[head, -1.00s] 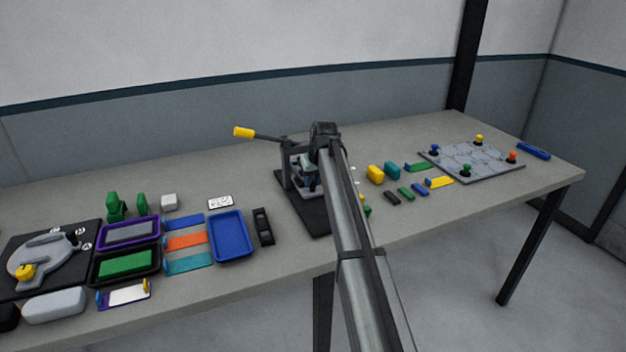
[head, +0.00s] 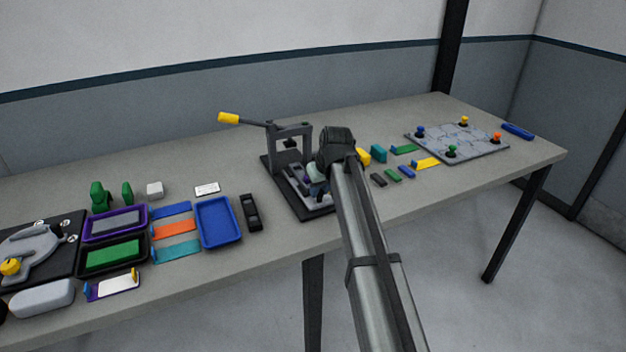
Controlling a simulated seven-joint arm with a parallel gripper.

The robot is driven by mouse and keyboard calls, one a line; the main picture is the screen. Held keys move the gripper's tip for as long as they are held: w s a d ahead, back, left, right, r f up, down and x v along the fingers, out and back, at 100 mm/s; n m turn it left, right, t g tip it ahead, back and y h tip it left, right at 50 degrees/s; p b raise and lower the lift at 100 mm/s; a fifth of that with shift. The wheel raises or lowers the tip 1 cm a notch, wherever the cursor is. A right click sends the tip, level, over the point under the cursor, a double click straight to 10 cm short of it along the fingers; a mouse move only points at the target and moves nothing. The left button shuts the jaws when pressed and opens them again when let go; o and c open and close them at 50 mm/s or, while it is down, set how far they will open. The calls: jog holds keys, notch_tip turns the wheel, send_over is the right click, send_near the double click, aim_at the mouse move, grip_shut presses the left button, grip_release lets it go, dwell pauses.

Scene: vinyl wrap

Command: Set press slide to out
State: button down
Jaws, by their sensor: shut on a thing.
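The press (head: 290,133) stands near the middle of the table, a dark frame on a black base with a yellow-tipped lever (head: 229,118) pointing up and left. Its slide (head: 294,178), a grey plate, extends forward from under the frame toward the front of the base. My gripper (head: 313,190) is low at the front part of the slide and shut on it. My wrist and arm hide the exact grip and the right side of the base.
Left of the press are a dark holder (head: 250,212), a blue tray (head: 217,222) and coloured strips. Right of my arm are small coloured blocks (head: 378,153) and a grey board with knobs (head: 456,143). The table's front edge is clear below the press.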

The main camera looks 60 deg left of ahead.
jog(key=shift+d, duration=0.4)
jog(key=c, duration=1.2)
grip_release()
jog(key=shift+d, duration=0.15)
jog(key=shift+c, duration=0.2)
jog(key=o, duration=0.4)
jog(key=shift+c, duration=0.2)
jog(key=v, duration=1.3)
jog(key=shift+r, duration=0.35)
